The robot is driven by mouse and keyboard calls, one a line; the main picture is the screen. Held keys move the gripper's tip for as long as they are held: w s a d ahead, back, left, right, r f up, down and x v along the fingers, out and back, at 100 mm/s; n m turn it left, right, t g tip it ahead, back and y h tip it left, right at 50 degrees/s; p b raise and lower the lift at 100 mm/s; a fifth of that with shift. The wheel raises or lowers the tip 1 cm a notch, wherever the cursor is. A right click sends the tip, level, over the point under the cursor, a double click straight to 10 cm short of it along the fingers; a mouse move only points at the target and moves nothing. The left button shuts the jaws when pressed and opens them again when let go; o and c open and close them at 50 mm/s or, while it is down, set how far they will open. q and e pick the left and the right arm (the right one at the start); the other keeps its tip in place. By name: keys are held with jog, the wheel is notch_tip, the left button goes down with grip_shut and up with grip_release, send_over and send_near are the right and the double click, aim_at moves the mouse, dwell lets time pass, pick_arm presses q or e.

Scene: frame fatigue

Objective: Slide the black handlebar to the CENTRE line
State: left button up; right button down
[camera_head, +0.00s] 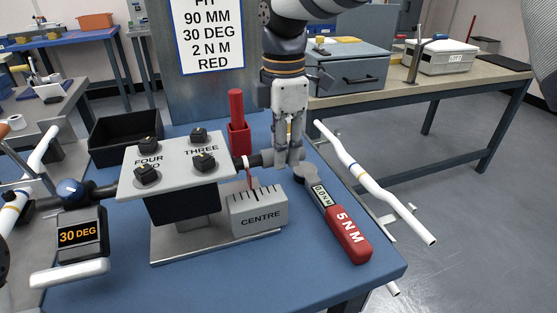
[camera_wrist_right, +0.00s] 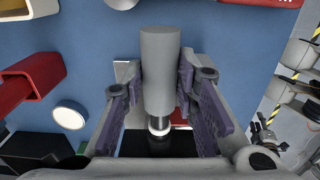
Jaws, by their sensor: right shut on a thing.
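The black handlebar (camera_head: 103,190) runs crosswise through a stem clamp with a grey plate (camera_head: 184,167) in the head view. Its right end sticks out past the plate to my right gripper (camera_head: 289,163). That gripper is shut on this end, pointing down. In the right wrist view my gripper (camera_wrist_right: 160,100) has its fingers on both sides of a grey cylindrical bar end (camera_wrist_right: 160,65), with black below it. A grey block marked CENTRE (camera_head: 258,212), with several upright line marks on top, stands under the right part of the bar. A thin red pointer (camera_head: 250,180) hangs above it. My left gripper is not visible.
A torque tool (camera_head: 345,225) with a red 5 N M handle lies right of the block. A red holder (camera_head: 238,135) stands behind. A 30 DEG display (camera_head: 82,235) is at left. A black bin (camera_head: 125,138) is behind left. A white bent tube (camera_head: 375,185) is at the right edge.

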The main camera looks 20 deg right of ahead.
jog(key=shift+d, duration=0.25)
jog(key=c, duration=1.2)
grip_release()
jog(key=shift+c, duration=0.2)
notch_tip(320, 180, up, 12)
